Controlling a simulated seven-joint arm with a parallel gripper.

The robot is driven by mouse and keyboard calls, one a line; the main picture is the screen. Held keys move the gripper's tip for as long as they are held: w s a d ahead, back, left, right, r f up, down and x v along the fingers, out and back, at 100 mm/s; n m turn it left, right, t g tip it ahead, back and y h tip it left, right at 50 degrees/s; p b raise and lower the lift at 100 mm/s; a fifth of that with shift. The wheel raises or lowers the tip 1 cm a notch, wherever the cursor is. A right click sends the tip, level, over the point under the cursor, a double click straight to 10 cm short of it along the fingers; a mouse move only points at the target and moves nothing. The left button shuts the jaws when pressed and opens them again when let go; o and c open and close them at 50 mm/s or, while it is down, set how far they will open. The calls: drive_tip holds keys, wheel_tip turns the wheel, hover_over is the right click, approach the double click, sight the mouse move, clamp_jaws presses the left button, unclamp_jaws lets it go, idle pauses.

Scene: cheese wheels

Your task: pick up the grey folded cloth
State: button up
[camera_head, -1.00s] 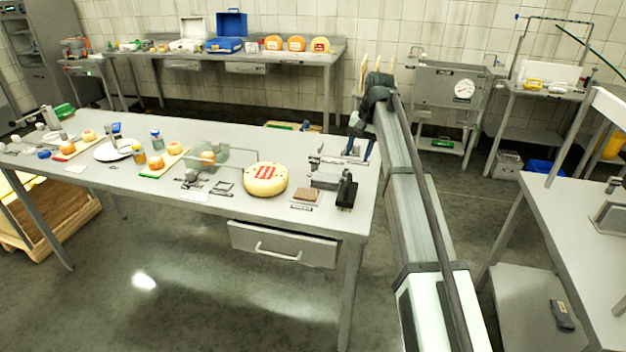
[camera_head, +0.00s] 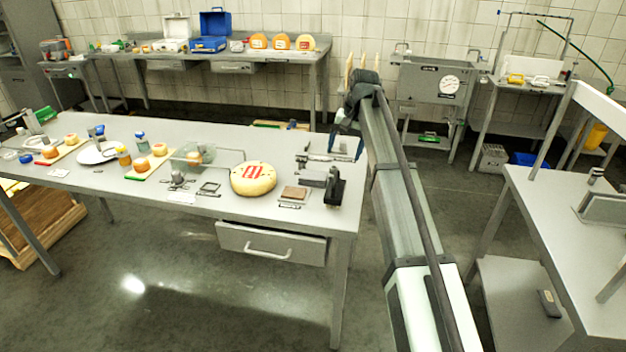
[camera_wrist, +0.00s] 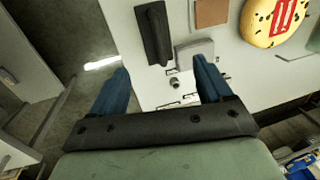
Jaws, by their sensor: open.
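I cannot make out a grey folded cloth for certain. A small dark grey flat thing (camera_head: 549,303) lies on the lower shelf of the right bench in the head view; it is too small to tell whether it is cloth. My gripper (camera_head: 348,140), with blue fingers, is open and empty over the right end of the long table (camera_head: 230,140), far to the left of that shelf.
The right bench (camera_head: 545,205) stands apart, with open floor (camera_head: 430,215) between. A back bench (camera_head: 300,60) holds cheeses and boxes.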

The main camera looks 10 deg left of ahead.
drive_tip(key=a+f, duration=0.1)
drive_tip(key=a, duration=0.4)
drive_tip(key=m+h, duration=0.2)
drive_tip(key=m, duration=1.6)
hover_over(313, 174)
wheel_tip(313, 174, down, 2)
wheel_tip(313, 174, down, 9)
drive_tip(key=shift+d+r, duration=0.15)
drive_tip(key=shift+r, duration=0.05)
drive_tip(key=shift+s+f, duration=0.1)
drive_tip(key=shift+f, duration=2.5)
drive_tip(key=shift+c, duration=0.4)
